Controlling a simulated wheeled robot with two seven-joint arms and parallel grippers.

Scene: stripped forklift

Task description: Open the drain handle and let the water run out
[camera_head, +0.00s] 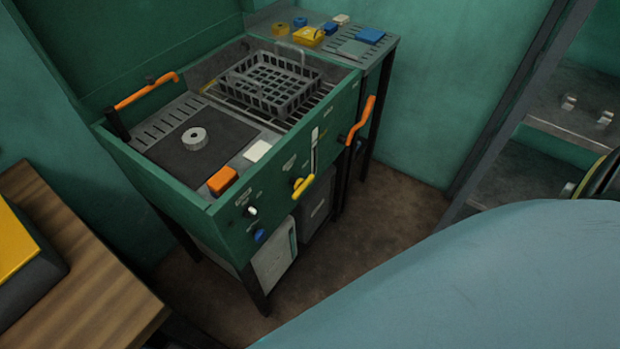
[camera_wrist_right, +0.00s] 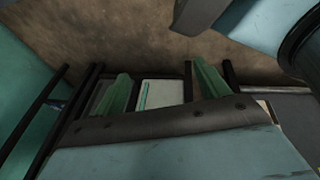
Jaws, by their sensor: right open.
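A green wash basin (camera_head: 180,189) on dark legs stands left of centre in the head view. A yellow handle (camera_head: 302,187) sits low on its front panel, and an orange lever (camera_head: 361,120) is at its right end. Another orange handle (camera_head: 147,90) is at its back left. I cannot tell for sure which is the drain handle. I see no water running out. My right gripper (camera_wrist_right: 161,70) shows in the right wrist view with two green fingers apart, empty, above the floor and some dark frame bars. My left gripper is not in view.
A dark basket (camera_head: 272,85) and an orange block (camera_head: 222,180) are on the basin. Containers (camera_head: 272,262) stand underneath. A wooden table (camera_head: 95,290) is at the left, a metal shelf (camera_head: 570,115) at the right. The brown floor (camera_head: 385,215) between is clear.

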